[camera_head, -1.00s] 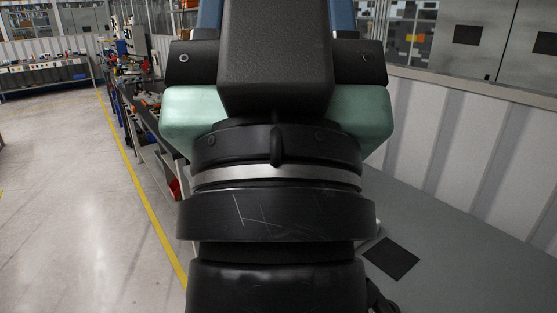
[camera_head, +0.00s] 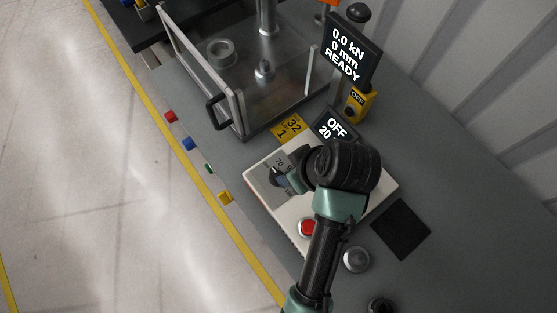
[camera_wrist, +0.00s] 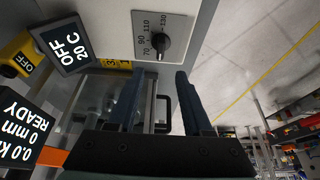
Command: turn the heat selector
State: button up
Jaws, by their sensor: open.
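The heat selector is a black round knob (camera_wrist: 160,43) with a light pointer, on a grey dial plate marked 70 to 130. In the wrist view it is just beyond my gripper (camera_wrist: 160,72), whose two dark fingers are apart with nothing visible between them. The knob lies in line with the gap, and I cannot tell whether the fingers reach it. In the head view my gripper (camera_head: 277,180) is over the dial plate on the white control box (camera_head: 262,187), and the knob is largely hidden. A display (camera_head: 336,127) reads OFF and 20 C.
A red button (camera_head: 308,227) sits on the box by my arm. A glass-sided press (camera_head: 205,75), a READY screen (camera_head: 350,52) and a yellow OFF box (camera_head: 358,102) stand behind. A dark square pad (camera_head: 401,230) and a grey knob (camera_head: 357,259) are right of my arm.

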aim_at(278, 175)
jog(key=p+x, duration=0.1)
jog(key=x, duration=1.1)
jog(key=shift+a+f, duration=0.1)
jog(key=shift+f, duration=0.2)
grip_shut()
